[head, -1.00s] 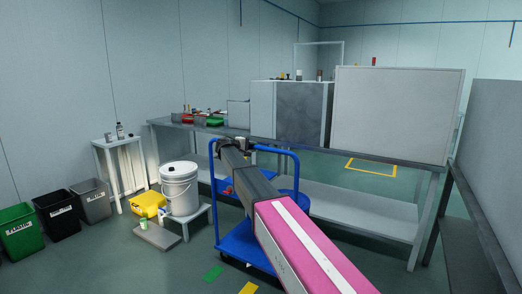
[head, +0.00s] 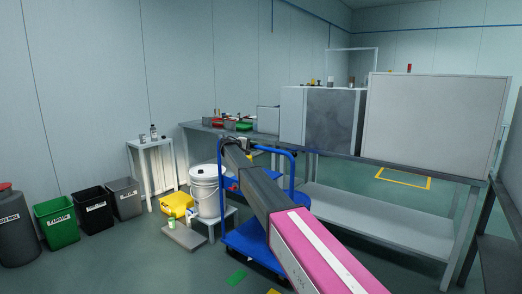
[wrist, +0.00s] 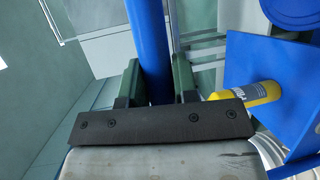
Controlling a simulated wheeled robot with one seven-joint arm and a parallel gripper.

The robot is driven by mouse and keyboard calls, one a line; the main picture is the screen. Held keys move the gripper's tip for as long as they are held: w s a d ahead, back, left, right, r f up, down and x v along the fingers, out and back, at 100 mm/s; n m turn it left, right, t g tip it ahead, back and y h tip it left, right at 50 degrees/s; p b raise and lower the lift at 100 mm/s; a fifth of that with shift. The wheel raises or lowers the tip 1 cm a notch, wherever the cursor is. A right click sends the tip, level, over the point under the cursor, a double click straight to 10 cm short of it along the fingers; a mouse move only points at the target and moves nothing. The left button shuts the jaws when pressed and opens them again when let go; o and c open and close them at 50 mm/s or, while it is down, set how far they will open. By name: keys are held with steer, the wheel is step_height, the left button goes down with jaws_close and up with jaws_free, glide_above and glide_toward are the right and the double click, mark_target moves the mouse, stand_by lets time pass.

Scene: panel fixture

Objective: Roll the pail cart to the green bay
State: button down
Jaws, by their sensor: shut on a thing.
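The blue cart (head: 242,237) stands on the floor in the middle of the head view, with an upright tube handle. My gripper (head: 236,146) is at the top of that handle. In the wrist view its two dark green fingers (wrist: 158,70) are shut on a blue handle tube (wrist: 147,40). A round blue rim, seemingly a pail (wrist: 292,10), shows at the top right there. A yellow bottle (wrist: 245,92) is beside the blue cart surface. My arm hides much of the cart.
A white bucket (head: 206,195) on a low stool stands close left of the cart, by a yellow case (head: 176,204) and grey step (head: 184,236). Bins (head: 56,222) line the left wall. A long bench (head: 390,212) stands behind and right. The front left floor is clear.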

steer(key=shift+w+a, duration=0.75)
steer(key=shift+a, duration=0.3)
steer(key=shift+w+a, duration=0.7)
steer(key=shift+a, duration=0.3)
steer(key=c, duration=0.9)
jaws_free()
steer(key=shift+a, duration=0.1)
steer(key=v, duration=1)
steer(key=shift+s+a+r, duration=0.1)
steer(key=shift+s+a, duration=0.05)
steer(key=shift+s, duration=0.1)
